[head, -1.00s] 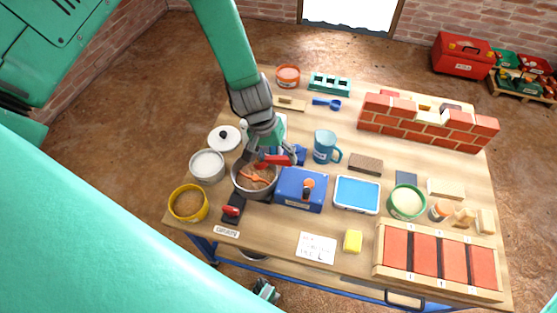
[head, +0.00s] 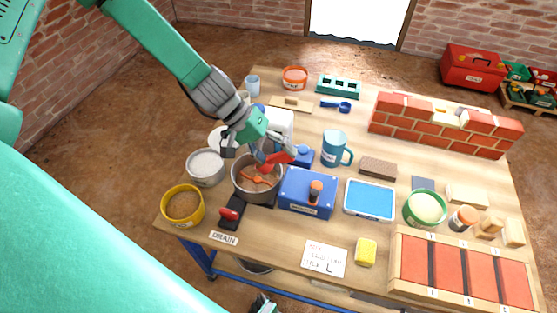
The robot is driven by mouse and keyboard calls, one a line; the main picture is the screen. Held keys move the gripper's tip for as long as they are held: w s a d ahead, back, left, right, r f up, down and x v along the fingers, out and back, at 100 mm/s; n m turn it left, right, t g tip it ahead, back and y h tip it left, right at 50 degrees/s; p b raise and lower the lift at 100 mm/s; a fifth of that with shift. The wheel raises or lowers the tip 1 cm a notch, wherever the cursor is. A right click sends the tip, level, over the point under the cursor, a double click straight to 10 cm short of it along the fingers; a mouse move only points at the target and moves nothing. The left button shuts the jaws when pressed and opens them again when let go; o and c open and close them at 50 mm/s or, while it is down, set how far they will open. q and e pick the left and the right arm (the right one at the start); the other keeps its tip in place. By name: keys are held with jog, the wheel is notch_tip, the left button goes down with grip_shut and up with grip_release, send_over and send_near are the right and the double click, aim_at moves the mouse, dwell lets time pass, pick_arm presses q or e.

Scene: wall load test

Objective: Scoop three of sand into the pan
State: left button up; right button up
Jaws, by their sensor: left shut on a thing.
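A grey metal pan (head: 240,187) stands near the table's front left, with brown material and an orange tool (head: 257,180) inside. My left gripper (head: 262,151) is above the pan's back rim, shut on a red tool (head: 281,156) that reaches over the pan. The gripper and rim hide part of this tool, so I cannot tell whether it carries sand. A yellow tub (head: 168,214) of brown sand stands left of the pan. A white-filled grey tub (head: 206,181) stands behind the yellow one. My right gripper does not show clearly.
A blue box (head: 299,205) with an orange-topped item, a blue mug (head: 333,147) and a blue tray (head: 369,214) stand right of the pan. A black, red-knobbed part (head: 232,213) sits in front. A brick wall (head: 440,127) stands at the back right.

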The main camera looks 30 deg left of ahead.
pick_arm(q)
jog(key=shift+s+a+f+t+h+b, duration=0.15)
jog(key=shift+a+t+h+b, duration=0.2)
jog(key=shift+h+b, duration=0.6)
jog(key=shift+s+a+r+h+b, duration=0.1)
jog(key=shift+a+r+h+b, duration=0.1)
jog(key=shift+a+h+b, duration=0.3)
jog(key=shift+a+r+h+b, duration=0.15)
jog(key=shift+h+b, duration=0.3)
jog(key=shift+b, duration=0.45)
jog(key=shift+r, duration=0.15)
jog(key=shift+r+p, duration=1.75)
jog(key=shift+r, duration=0.2)
jog(key=shift+f, duration=0.1)
